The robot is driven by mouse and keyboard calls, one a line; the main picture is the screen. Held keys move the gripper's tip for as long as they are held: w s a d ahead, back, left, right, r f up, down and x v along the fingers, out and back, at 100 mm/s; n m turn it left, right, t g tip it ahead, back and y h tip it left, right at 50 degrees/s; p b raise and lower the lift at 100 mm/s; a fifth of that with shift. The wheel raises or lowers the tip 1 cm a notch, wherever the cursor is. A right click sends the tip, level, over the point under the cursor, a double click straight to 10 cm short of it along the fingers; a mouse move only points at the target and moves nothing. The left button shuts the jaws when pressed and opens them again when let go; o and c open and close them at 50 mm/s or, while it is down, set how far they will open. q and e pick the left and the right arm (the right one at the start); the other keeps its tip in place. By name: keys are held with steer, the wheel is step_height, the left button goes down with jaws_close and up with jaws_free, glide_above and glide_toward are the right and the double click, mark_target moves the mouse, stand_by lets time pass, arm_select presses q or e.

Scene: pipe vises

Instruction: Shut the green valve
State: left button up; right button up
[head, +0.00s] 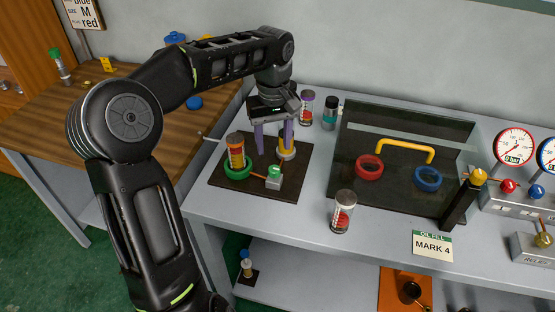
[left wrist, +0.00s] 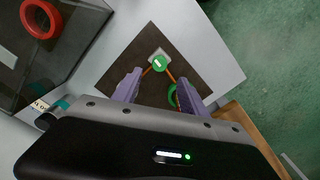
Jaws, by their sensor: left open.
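The green valve (head: 275,171) is a small green knob on a grey block, at the front right of a dark brown mat (head: 224,184). An orange bar reaches left from it in the head view. In the left wrist view the green knob (left wrist: 159,64) has a white mark on top, and orange bars run from near it. My left gripper (head: 273,141) has purple fingers pointing down above the back of the mat, open and apart from the valve. In the left wrist view the valve lies just beyond the gap between the fingertips (left wrist: 160,77). My right gripper is out of view.
Left of the valve, an orange-red vial (head: 236,152) stands in a green ring (head: 238,171). A yellow-ringed grey holder (head: 286,152) is beside the right finger. A capped jar (head: 342,212) and a dark panel (head: 391,200) with red and blue rings are to the right.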

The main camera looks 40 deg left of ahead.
mark_target(274, 169)
arm_select(q)
steer(key=shift+f, duration=0.1)
step_height(274, 169, down, 8)
steer(key=shift+r+p, duration=0.15)
steer(key=shift+p, duration=0.3)
jaws_close()
stand_by(0.5)
